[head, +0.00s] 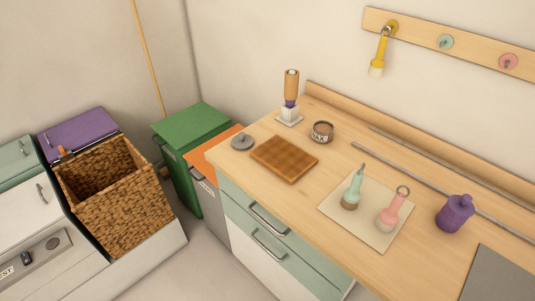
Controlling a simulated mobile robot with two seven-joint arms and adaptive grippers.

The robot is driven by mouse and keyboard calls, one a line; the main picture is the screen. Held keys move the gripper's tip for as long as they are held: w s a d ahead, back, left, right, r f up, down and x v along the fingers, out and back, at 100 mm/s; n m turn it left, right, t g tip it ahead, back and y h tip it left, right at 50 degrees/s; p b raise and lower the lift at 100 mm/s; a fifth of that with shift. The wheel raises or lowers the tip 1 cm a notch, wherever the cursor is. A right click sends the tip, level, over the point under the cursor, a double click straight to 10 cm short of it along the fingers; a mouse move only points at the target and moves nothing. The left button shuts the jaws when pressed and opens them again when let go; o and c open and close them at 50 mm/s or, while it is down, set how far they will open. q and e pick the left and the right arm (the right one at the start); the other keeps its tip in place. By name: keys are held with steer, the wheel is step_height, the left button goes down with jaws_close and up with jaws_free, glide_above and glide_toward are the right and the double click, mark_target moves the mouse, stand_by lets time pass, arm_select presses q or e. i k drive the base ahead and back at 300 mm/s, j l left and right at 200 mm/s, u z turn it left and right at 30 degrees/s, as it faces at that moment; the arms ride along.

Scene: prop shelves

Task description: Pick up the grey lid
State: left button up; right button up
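The grey lid (242,142) is a small round disc with a raised knob. It lies on the left end of the wooden counter (272,213), near the corner, just left of a brown wooden board (284,159). It appears apart from the board. Nothing covers it. Neither of my grippers shows in the head view.
An open tin marked WAX (322,131) and a brush on a white stand (290,100) are behind the board. Two brushes stand on a pale mat (335,213); a purple bottle (454,213) is to the right. A wicker basket (115,195) is left of green (195,130) and orange bins.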

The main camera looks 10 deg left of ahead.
mark_target(242, 142)
steer(key=i+j+z, duration=0.15)
steer(key=j, duration=0.3)
steer(key=i+j+z, duration=0.1)
steer(key=j, duration=0.3)
steer(key=i+j+z, duration=0.15)
steer(key=j, duration=0.3)
